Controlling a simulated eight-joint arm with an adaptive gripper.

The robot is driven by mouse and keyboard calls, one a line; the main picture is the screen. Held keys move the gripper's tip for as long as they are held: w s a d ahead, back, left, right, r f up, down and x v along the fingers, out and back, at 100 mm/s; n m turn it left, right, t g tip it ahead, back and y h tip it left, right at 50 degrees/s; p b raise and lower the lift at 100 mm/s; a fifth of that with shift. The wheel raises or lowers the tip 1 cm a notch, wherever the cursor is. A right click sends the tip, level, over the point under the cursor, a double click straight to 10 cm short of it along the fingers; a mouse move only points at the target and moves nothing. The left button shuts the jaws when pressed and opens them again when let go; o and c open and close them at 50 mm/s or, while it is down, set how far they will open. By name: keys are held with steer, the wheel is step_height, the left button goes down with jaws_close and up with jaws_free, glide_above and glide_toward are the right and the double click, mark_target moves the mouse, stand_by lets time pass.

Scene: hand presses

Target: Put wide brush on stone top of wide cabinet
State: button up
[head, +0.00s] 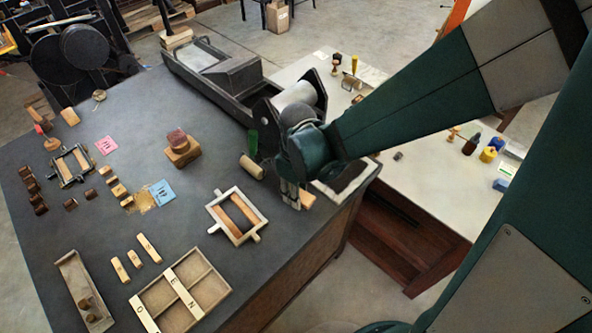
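The wide cabinet has a dark grey stone top (110,222) and a brown wooden side (318,262). My gripper (290,203) points down at the right edge of this top, near the corner. A small pale wooden piece (308,199) shows right beside its fingers; it may be part of the wide brush, but the arm hides most of it. I cannot tell whether the fingers hold it. No other thing is clearly the wide brush.
A wooden frame (213,208) and a wooden roller (251,167) lie left of my gripper. A divided tray (155,296) stands at the front. A long press (225,78) is behind. A pale table (425,180) with small items stands right. Bare top lies around the middle.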

steer(key=shift+f, duration=0.55)
steer(key=shift+f, duration=2.1)
steer(key=shift+f+b, duration=0.15)
steer(key=shift+b, duration=0.25)
steer(key=o, duration=0.9)
steer(key=shift+r, duration=0.2)
steer(key=shift+r+p, duration=0.75)
steer(key=shift+r, duration=5.2)
